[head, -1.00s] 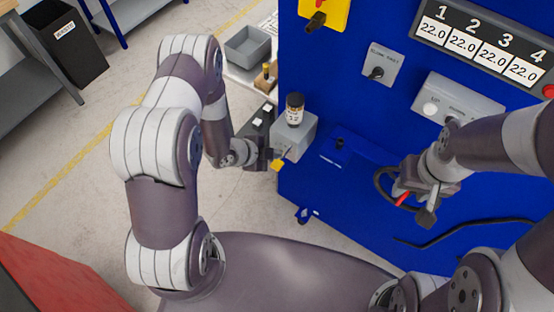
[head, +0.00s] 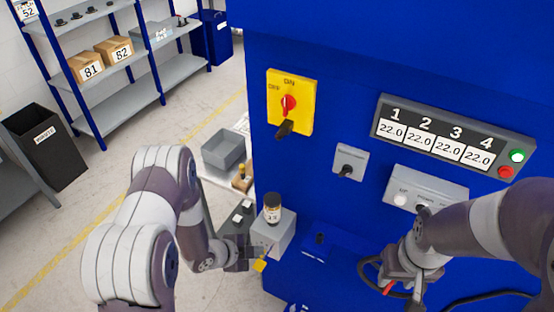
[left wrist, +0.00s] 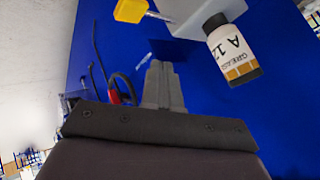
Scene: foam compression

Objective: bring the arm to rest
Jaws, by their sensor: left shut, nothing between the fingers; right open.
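My left gripper (head: 250,256) is low in the middle of the head view, beside a grey box (head: 273,236) on the blue machine's left side. In the left wrist view its fingers (left wrist: 162,88) are together with nothing between them. A bottle with a black cap (head: 272,208) stands on the grey box. It also shows in the left wrist view (left wrist: 232,50), apart from the fingers.
The blue machine (head: 340,80) fills the right, with a yellow switch plate (head: 290,100), a numbered display (head: 450,130) and a grey knob panel (head: 349,162). A grey bin (head: 224,149) sits behind my left arm. Shelving (head: 115,112) and a black bin (head: 44,146) stand at the left beyond open floor.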

